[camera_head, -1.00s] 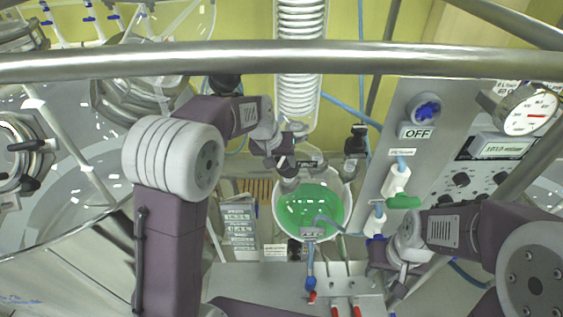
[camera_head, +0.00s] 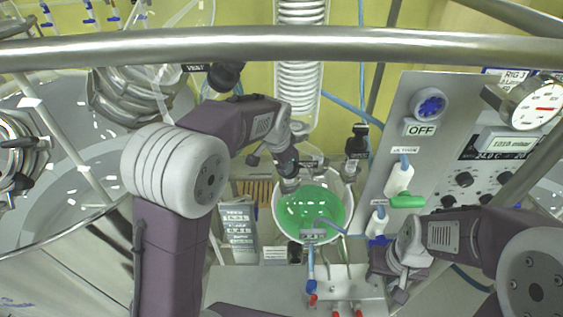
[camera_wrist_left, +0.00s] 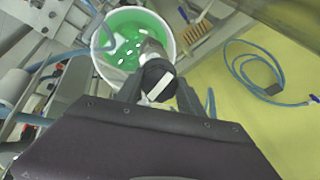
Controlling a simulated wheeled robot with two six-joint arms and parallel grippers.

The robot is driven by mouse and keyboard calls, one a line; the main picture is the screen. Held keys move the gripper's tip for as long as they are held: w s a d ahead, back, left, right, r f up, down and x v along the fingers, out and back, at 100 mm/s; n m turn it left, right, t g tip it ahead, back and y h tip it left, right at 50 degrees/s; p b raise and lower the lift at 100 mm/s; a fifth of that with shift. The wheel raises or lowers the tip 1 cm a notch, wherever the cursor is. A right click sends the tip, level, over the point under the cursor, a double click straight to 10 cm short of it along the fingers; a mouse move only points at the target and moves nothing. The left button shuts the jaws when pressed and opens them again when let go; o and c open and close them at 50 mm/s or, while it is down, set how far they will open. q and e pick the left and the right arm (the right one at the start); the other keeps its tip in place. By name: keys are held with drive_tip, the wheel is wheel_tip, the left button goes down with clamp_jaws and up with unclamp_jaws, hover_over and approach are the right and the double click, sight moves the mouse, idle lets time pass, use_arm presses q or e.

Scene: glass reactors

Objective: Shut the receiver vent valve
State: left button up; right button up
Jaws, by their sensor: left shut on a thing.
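In the left wrist view, a round black knob with a white bar across it (camera_wrist_left: 157,79) sits between the fingers of my left gripper (camera_wrist_left: 154,94), which is shut on it. It appears to be the receiver vent valve; no label on it is readable there.
A metal rail (camera_head: 290,50) crosses the top of the head view. A coiled glass condenser (camera_head: 300,90) hangs behind the vessel. A grey panel (camera_head: 392,120) with an OFF label and a green-handled valve (camera_head: 407,202) stand right. Another black knob (camera_head: 225,76) is near a VENT label.

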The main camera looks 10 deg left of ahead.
use_arm(q)
drive_tip(key=shift+s+f+m, duration=0.15)
drive_tip(key=shift+f+m, duration=0.1)
drive_tip(key=shift+m, duration=0.25)
idle(0.3)
drive_tip(key=o, duration=1.4)
drive_tip(key=shift+r, duration=0.1)
drive_tip(key=shift+r, duration=0.2)
drive_tip(key=b+v, duration=0.1)
drive_tip(key=v, duration=0.7)
drive_tip(key=shift+s+r, duration=0.15)
drive_tip(key=shift+r, duration=0.15)
